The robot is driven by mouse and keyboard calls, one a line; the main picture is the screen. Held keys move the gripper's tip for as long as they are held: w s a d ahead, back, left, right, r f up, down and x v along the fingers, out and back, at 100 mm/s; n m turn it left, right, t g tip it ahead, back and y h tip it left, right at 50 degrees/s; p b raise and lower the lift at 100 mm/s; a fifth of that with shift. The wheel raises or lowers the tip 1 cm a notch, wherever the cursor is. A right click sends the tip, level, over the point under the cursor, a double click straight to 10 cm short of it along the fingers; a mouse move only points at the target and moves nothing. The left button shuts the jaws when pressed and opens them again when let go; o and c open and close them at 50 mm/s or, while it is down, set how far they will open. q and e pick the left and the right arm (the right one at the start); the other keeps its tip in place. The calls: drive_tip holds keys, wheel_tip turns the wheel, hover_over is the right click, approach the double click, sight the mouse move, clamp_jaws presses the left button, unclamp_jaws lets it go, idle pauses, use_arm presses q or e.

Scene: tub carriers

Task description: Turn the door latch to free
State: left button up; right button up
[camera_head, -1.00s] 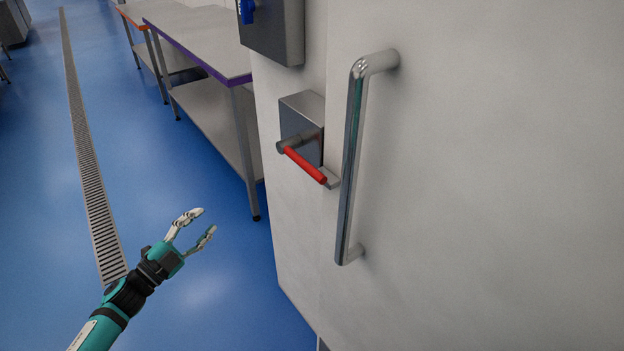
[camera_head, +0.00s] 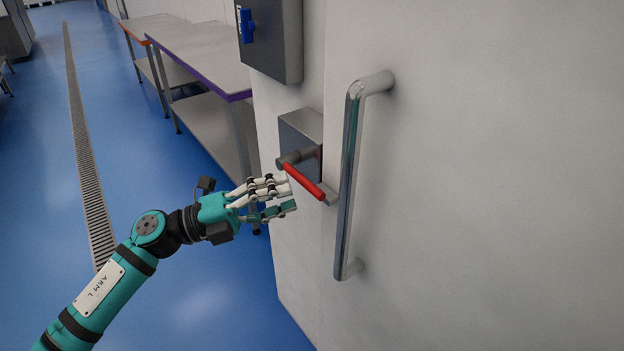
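The door latch is a metal box (camera_head: 301,131) with a round pivot and a red lever (camera_head: 305,183) that slants down to the right. The lever's lower end lies by a small metal catch (camera_head: 330,197) at the door edge. My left gripper (camera_head: 291,197) is just left of and below the red lever, fingertips pointing right at it. Its fingers are apart, with a narrow gap and nothing seen between them. I cannot tell whether a fingertip touches the lever. My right gripper is not in view.
A vertical chrome door handle (camera_head: 348,180) stands just right of the lever on the pale door (camera_head: 480,190). A grey box with a blue switch (camera_head: 272,40) is above the latch. Steel tables (camera_head: 205,58) stand behind. The blue floor at left is clear, with a drain grating (camera_head: 85,160).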

sight(312, 184)
use_arm(q)
drive_tip(key=p+x, duration=0.1)
drive_tip(key=x, duration=0.5)
drive_tip(key=shift+a, duration=0.1)
drive_tip(key=shift+c, duration=0.5)
clamp_jaws()
